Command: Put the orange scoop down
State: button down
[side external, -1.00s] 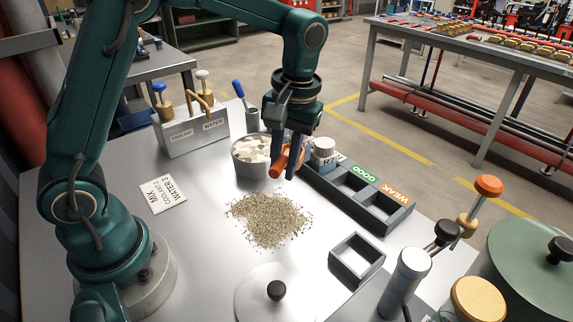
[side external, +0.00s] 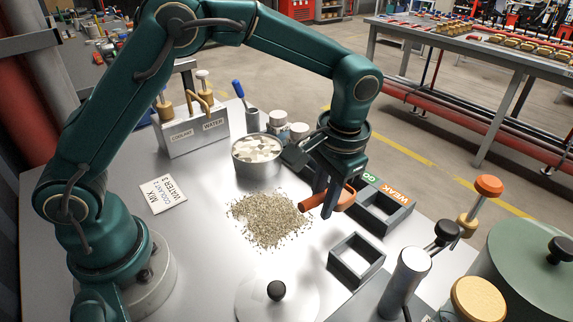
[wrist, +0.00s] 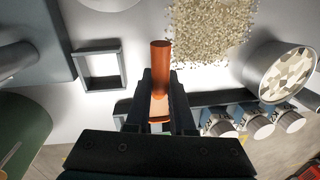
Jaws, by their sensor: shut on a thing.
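The orange scoop (side external: 341,199) is held in my gripper (side external: 328,208), to the right of the granule pile and above the table. Its handle points left, towards the pile. In the wrist view the scoop (wrist: 160,60) sticks out between the two fingers of my gripper (wrist: 164,95). The fingers are shut on it. The fingers hide part of the scoop in the side view. What the scoop's bowl holds, if anything, is hard to make out.
A pile of tan granules (side external: 268,219) lies mid-table. A square dark frame (side external: 356,261) stands in front of the scoop. The labelled tray (side external: 388,209) is just behind it. A metal pot (side external: 257,158) of pale pieces stands behind the pile. A round lid (side external: 277,300) lies in front.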

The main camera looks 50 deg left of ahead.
aim_at(327, 240)
jog(key=shift+w+d+f, duration=0.1)
jog(key=shift+d+f, duration=0.7)
jog(key=shift+d, duration=0.3)
jog(key=shift+f, duration=1.85)
jog(key=shift+f, duration=0.15)
jog(key=c, duration=1.1)
grip_release()
jog(key=shift+o, duration=0.2)
